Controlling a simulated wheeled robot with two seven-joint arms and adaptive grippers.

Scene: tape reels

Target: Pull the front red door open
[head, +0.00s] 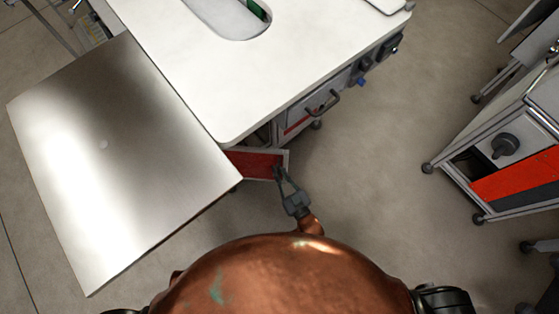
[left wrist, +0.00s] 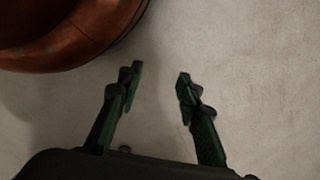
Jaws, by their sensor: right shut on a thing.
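The front red door (head: 252,163) shows in the head view below the corner of the white-topped machine, as a red panel with a pale frame. It stands out from the machine body, partly open. The metal plate hides its left part. My right gripper (head: 280,174) is at the door's right end, shut on what looks like its small dark handle, which the fingers mostly cover. My left gripper (left wrist: 155,82) shows only in the left wrist view. Its two fingers are apart with nothing between them, above bare floor.
A large steel plate (head: 110,170) lies to the left, close to the door. A drawer handle (head: 322,103) sticks out from the machine's side. Another cabinet with an orange-red panel (head: 515,180) stands at the right. The floor (head: 370,170) between is clear.

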